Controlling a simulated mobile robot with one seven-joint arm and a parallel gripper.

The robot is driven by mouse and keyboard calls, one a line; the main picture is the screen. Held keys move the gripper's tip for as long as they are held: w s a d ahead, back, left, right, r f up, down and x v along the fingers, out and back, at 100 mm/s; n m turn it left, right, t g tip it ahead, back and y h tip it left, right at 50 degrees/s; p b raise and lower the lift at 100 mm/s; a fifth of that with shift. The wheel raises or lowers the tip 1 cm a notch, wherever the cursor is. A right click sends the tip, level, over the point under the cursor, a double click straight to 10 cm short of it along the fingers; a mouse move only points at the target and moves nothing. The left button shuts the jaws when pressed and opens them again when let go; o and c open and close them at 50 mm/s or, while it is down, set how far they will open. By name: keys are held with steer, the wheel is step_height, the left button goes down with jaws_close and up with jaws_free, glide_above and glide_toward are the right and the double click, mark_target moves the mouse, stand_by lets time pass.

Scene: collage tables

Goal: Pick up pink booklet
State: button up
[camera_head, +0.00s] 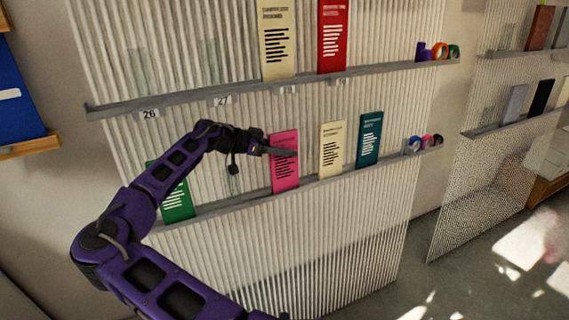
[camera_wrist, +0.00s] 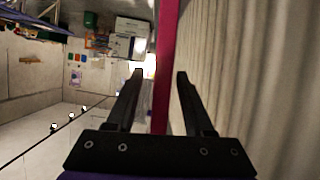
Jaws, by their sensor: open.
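The pink booklet (camera_head: 285,172) stands upright on the lower ledge of the ribbed wall panel in the head view, between a green and a cream booklet. My gripper (camera_head: 280,151) is at its upper part and covers a little of it. In the wrist view the booklet shows edge-on as a pink strip (camera_wrist: 165,65) running between the two open fingers of my gripper (camera_wrist: 160,75). The fingers stand apart on either side of it, with a gap visible on each side. Whether either fingertip touches it I cannot tell.
The green booklet (camera_head: 178,201) stands partly behind my arm. The cream booklet (camera_head: 332,149) and teal booklet (camera_head: 369,139) stand to the right on the lower ledge (camera_head: 235,201), with tape rolls (camera_head: 427,142) at its end. The upper ledge (camera_head: 205,98) runs above my gripper.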

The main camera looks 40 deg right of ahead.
jaws_close()
steer(key=shift+r, duration=0.15)
stand_by(0.4)
